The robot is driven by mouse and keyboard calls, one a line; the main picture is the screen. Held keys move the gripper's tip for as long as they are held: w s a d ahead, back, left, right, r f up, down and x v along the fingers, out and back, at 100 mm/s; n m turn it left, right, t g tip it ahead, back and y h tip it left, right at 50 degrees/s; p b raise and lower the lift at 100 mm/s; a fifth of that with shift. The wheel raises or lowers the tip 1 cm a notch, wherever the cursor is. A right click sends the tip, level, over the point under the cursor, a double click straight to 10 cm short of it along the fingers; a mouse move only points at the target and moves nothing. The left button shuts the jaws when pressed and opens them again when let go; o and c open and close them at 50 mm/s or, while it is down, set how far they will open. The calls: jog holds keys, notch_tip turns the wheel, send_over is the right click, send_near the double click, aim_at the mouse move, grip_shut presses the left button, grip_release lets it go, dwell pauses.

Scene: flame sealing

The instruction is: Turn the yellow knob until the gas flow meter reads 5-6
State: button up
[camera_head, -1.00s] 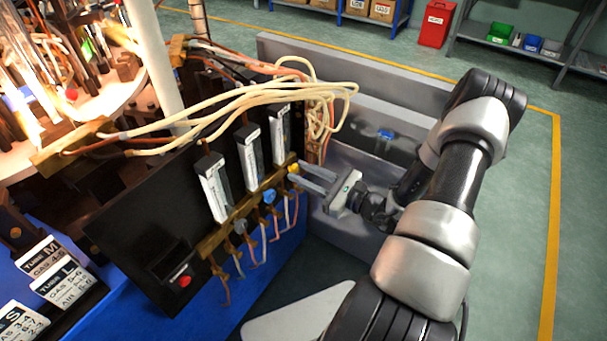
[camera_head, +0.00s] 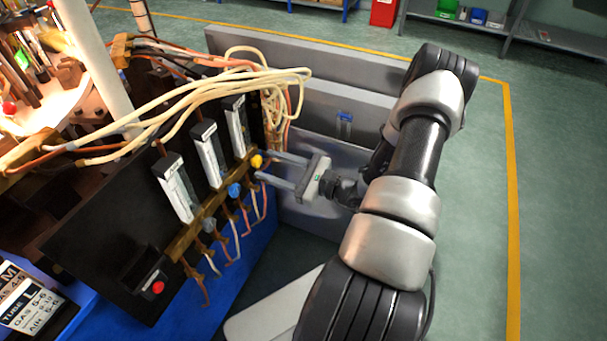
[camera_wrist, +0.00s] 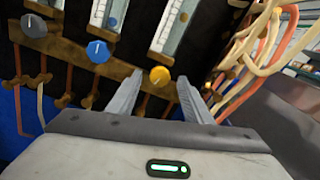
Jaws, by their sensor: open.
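The yellow knob (camera_head: 256,161) sits at the right end of a brass bar on the black panel. It also shows in the wrist view (camera_wrist: 160,77) with a white mark on its face. My gripper (camera_head: 265,165) is open. In the wrist view its two fingertips (camera_wrist: 160,83) appear on either side of the yellow knob, with gaps; contact cannot be made out. The right flow meter (camera_head: 237,127) stands above the yellow knob, beside the middle meter (camera_head: 209,155) and the left meter (camera_head: 177,187). Their readings are too small to tell.
A blue knob (camera_head: 235,190) and a grey knob (camera_head: 209,225) are on the same bar. Cream hoses (camera_head: 225,88) loop above the meters. A red button (camera_head: 158,287) is on the panel. A "TUBE L" card (camera_head: 35,310) reads GAS 5-6. Grey cabinets stand behind my gripper.

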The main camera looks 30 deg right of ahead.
jog(key=p+v, duration=0.1)
jog(key=v, duration=1.4)
jog(key=shift+s, duration=0.3)
jog(key=shift+d+r, duration=0.1)
